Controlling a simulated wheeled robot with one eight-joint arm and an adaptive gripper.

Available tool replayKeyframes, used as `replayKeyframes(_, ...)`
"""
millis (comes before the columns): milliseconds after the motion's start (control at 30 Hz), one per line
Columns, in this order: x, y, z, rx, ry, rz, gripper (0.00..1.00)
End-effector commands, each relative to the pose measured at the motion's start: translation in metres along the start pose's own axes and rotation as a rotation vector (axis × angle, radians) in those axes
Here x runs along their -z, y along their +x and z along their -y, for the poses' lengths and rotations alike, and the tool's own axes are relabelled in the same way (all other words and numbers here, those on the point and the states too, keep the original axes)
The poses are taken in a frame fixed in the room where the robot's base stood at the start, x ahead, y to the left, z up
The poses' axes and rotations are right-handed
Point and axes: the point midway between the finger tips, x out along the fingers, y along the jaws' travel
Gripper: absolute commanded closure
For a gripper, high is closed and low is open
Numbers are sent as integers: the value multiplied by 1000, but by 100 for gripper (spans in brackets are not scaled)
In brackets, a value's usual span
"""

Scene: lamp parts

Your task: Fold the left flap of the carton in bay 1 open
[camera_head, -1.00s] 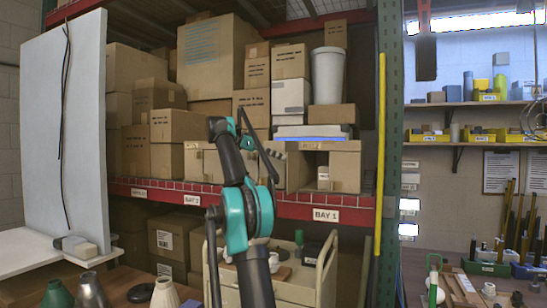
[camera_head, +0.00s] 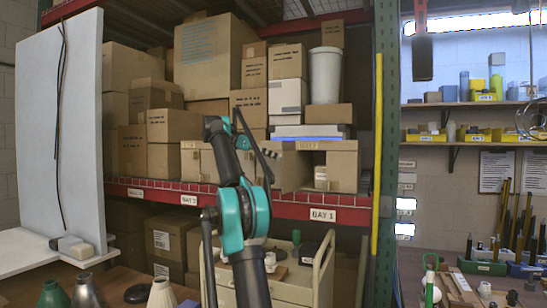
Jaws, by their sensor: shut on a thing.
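The carton (camera_head: 343,167) in bay 1 is brown and stands on the shelf above the BAY 1 label, its front partly open. A small pale box shows inside. Its left flap (camera_head: 296,172) stands out at the left side of the opening, at an angle to the front. My gripper (camera_head: 271,155) is small and dark in this view, at the flap's left outer edge. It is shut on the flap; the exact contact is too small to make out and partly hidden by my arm.
Flat boxes (camera_head: 308,132) lie on top of the carton. Stacked cartons (camera_head: 172,127) fill the shelf to the left. A yellow pole (camera_head: 378,150) and green rack post (camera_head: 388,110) stand at the right. A cream cart (camera_head: 318,272) stands below the shelf.

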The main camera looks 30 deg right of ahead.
Motion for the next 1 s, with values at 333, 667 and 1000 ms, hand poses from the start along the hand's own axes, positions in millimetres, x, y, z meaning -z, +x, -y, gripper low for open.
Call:
replayKeyframes(333,-19,-59,0,6,-1,-5,75)
replayKeyframes(667,-40,-110,0,2,0,-4,75)
replayKeyframes(1000,-46,-121,-2,1,1,-3,75)
